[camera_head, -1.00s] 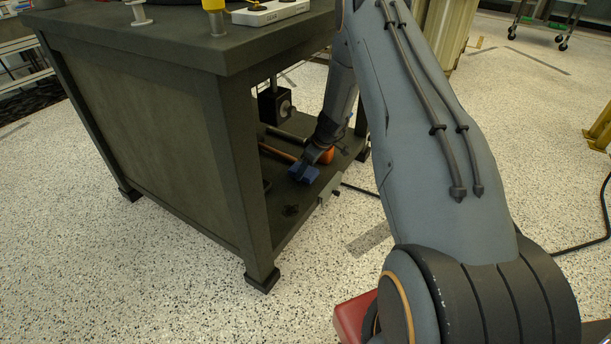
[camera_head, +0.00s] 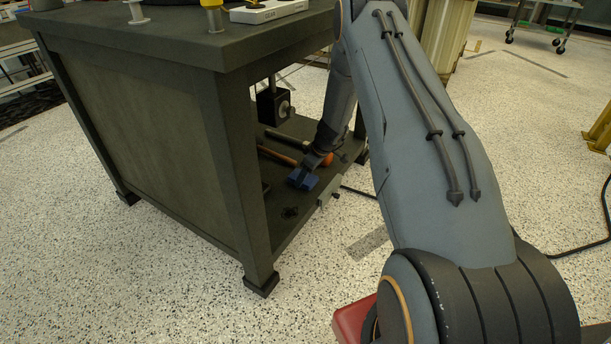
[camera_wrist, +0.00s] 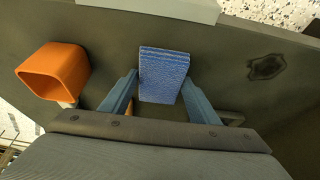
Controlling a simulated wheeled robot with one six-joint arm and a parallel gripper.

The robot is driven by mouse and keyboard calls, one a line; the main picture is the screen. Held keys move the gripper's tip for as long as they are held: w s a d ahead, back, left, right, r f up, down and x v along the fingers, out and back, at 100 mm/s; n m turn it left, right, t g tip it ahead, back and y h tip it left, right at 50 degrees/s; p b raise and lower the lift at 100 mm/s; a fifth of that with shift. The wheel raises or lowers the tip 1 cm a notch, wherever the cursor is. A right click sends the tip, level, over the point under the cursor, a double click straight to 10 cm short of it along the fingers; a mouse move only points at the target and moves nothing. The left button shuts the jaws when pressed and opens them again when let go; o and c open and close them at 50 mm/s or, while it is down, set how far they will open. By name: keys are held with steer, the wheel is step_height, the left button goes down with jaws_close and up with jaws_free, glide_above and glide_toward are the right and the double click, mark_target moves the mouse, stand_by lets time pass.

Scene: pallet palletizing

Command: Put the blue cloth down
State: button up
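The blue cloth (camera_head: 303,179) is a folded block low on the workbench's lower shelf (camera_head: 272,225). In the wrist view the cloth (camera_wrist: 163,76) sits between the two fingers of my gripper (camera_wrist: 161,84), with a finger against each side. My gripper (camera_head: 309,168) reaches down into the bench's open side and appears shut on the cloth. The cloth is at or just above the shelf surface; I cannot tell whether it touches.
An orange thing (camera_wrist: 52,72) stands left of my gripper in the wrist view. A hammer-like tool (camera_head: 277,156) lies behind the cloth. The bench leg (camera_head: 243,190) and top (camera_head: 200,45) bound the opening.

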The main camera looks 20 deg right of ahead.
steer(key=shift+o, duration=1.1)
steer(key=shift+s+f, duration=0.15)
steer(key=shift+f, duration=0.45)
steer(key=shift+a, duration=0.15)
steer(key=shift+s+a, duration=0.1)
steer(key=shift+a, duration=0.1)
steer(key=shift+r+p, duration=0.3)
steer(key=shift+r, duration=0.05)
steer(key=p+v, duration=0.5)
steer(key=v, duration=0.7)
steer(key=shift+w+d+r, duration=0.3)
steer(key=shift+r, duration=0.1)
